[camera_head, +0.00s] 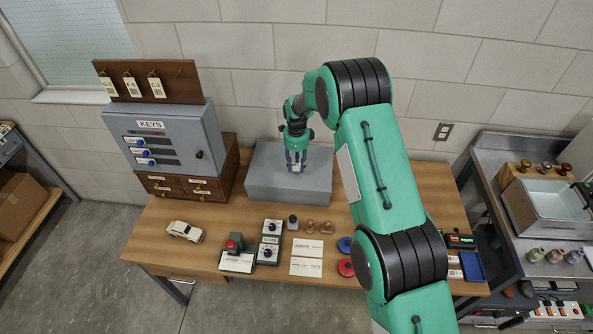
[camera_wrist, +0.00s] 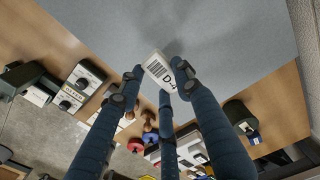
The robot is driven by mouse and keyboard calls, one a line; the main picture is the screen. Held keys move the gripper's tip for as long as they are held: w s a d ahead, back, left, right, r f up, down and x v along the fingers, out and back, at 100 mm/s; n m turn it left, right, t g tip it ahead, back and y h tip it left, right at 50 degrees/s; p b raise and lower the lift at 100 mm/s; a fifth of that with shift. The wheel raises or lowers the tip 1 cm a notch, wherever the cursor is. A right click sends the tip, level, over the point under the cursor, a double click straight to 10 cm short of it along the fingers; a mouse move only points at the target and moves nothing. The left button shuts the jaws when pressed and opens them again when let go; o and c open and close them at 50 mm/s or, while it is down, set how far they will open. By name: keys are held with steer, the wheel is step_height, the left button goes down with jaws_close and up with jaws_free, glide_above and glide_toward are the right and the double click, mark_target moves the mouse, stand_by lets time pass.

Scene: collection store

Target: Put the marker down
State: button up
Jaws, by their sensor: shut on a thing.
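The marker (camera_wrist: 158,69) is a small white tag with a barcode and "D-" lettering, seen in the wrist view between my fingertips. My gripper (camera_head: 296,166) is shut on it, fingers pointing down, over the grey block (camera_head: 262,184) on the wooden table. The grey top fills the upper part of the wrist view (camera_wrist: 225,35). The fingers cover part of the marker. I cannot tell whether the marker touches the grey top.
A grey key cabinet (camera_head: 167,133) on wooden drawers (camera_head: 213,186) stands left of the block. In front are a white toy car (camera_head: 184,231), switch boxes (camera_head: 268,253), stamps (camera_head: 309,227) and cards (camera_head: 307,249). My arm hides part of the table's right side.

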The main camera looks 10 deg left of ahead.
mark_target(297, 166)
steer(key=shift+f, duration=0.15)
steer(key=shift+f, duration=1.6)
steer(key=shift+f, duration=0.15)
steer(key=o, duration=1.1)
steer(key=shift+c, duration=0.2)
step_height(297, 166, up, 12)
steer(key=shift+r, duration=0.15)
